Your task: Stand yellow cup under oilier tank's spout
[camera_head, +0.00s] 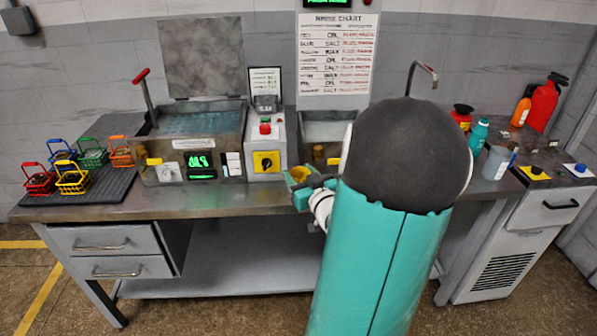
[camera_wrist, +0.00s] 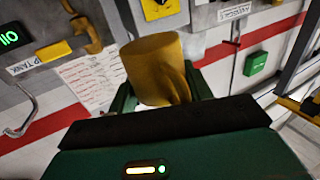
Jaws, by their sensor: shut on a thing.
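My gripper (camera_head: 303,187) is shut on the yellow cup (camera_head: 299,174) in front of the bench, near the right tank. In the wrist view the yellow cup (camera_wrist: 153,62) sits between the green fingers of my gripper (camera_wrist: 160,92). The left tank (camera_head: 190,140) has a green display and a yellow piece at its left front. The right tank (camera_head: 325,128) is partly hidden by my arm. The wrist view shows a brass-coloured spout (camera_wrist: 92,38) left of the cup and apart from it, beside a partly cut-off label ending in "TANK". I cannot tell which tank is oilier.
A control box (camera_head: 265,145) with a red button and yellow switch stands between the tanks. Small coloured baskets (camera_head: 72,178) stand on a dark mat (camera_head: 105,192) at left. Bottles (camera_head: 497,160) and a red extinguisher (camera_head: 543,103) stand at right. My arm hides the bench's middle right.

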